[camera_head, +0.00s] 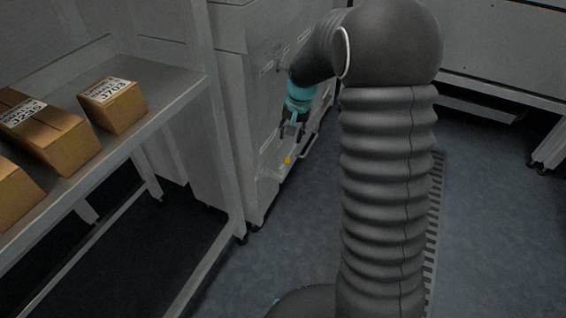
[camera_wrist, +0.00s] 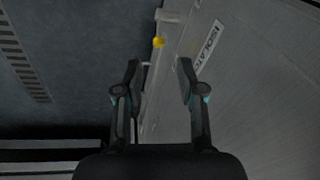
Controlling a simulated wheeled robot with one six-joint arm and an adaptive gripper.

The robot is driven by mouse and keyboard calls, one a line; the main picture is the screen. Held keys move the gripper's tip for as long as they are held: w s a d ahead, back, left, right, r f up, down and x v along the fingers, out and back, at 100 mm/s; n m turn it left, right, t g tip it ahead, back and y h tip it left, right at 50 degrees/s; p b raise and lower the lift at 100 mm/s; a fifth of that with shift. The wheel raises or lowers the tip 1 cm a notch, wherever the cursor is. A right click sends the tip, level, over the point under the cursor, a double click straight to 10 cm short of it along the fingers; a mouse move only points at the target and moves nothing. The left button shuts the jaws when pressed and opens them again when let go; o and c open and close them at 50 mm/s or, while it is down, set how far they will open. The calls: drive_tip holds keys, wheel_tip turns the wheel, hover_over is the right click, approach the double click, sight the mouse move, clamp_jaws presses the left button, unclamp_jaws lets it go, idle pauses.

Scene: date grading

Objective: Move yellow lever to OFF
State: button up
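The yellow lever shows as a small yellow knob (camera_head: 287,160) low on the side of the grey machine cabinet (camera_head: 262,70) in the head view. In the wrist view the yellow knob (camera_wrist: 158,42) is at the upper middle, beyond my fingertips and between their lines. My gripper (camera_head: 290,128) is just above the knob in the head view. In the wrist view my gripper (camera_wrist: 158,75) has its two fingers apart with nothing between them. I see no contact with the lever. Its handle shape and any ON or OFF marks are too small to read.
A label (camera_wrist: 203,45), partly legible as "ISOLAT", is on the panel beside the lever. A metal shelf (camera_head: 160,90) with cardboard boxes (camera_head: 113,105) stands at the left. A bar handle (camera_head: 310,140) is right of my gripper. Blue floor (camera_head: 290,240) is clear in front.

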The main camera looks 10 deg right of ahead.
drive_tip(key=m+g, duration=0.1)
hover_over(285, 165)
wheel_tip(285, 165, down, 14)
drive_tip(key=shift+f, duration=3.9)
clamp_jaws()
